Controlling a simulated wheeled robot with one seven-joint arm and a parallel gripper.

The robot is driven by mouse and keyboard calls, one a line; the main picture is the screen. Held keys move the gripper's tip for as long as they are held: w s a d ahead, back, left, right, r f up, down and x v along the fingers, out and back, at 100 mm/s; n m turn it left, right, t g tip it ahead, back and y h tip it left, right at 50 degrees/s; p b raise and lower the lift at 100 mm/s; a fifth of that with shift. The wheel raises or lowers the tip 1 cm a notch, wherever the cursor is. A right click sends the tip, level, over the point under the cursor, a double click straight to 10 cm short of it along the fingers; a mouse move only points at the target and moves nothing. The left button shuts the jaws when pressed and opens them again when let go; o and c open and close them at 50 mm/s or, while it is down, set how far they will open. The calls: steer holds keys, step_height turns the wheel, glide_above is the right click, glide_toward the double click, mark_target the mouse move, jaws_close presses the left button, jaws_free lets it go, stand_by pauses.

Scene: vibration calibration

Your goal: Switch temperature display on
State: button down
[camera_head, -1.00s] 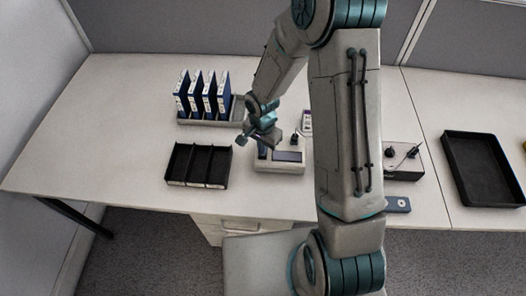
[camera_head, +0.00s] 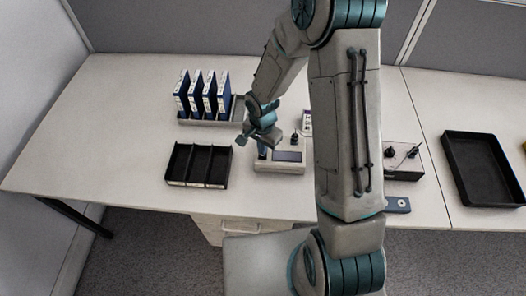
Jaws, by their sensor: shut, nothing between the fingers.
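A small light-grey device with a dark display (camera_head: 289,156) stands on the desk in the middle of the view. I cannot read anything on the display, and no switch can be made out. My gripper (camera_head: 243,142) is just above the left part of the device, pointing down and to the left, and is shut with nothing in it. My wrist hides the device's back left part. I cannot tell whether the gripper touches the device.
A black tray with compartments (camera_head: 170,163) lies left of the device. Blue binders (camera_head: 209,92) stand in a grey rack behind it. A grey box (camera_head: 408,172) with a black knob is to the right, partly behind my arm. An empty black tray (camera_head: 448,150) lies far right.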

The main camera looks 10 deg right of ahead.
steer(key=shift+f+b, duration=0.95)
stand_by(0.5)
steer(key=shift+r+p, duration=2.2)
steer(key=shift+r, duration=1.35)
steer(key=s+d+r+n+t, duration=0.1)
steer(key=s+d+r+n, duration=0.15)
steer(key=r, duration=0.55)
steer(key=s+d+r+n+t, duration=0.1)
steer(key=s+d+r+n, duration=0.2)
steer(key=r, duration=0.5)
steer(key=s+d+r+n+t, duration=0.1)
steer(key=s+d+r+n, duration=0.1)
steer(key=s+r, duration=0.7)
steer(key=shift+s+d+n+t, duration=0.3)
steer(key=shift+s+d+n, duration=0.05)
steer(key=shift+s+d, duration=0.5)
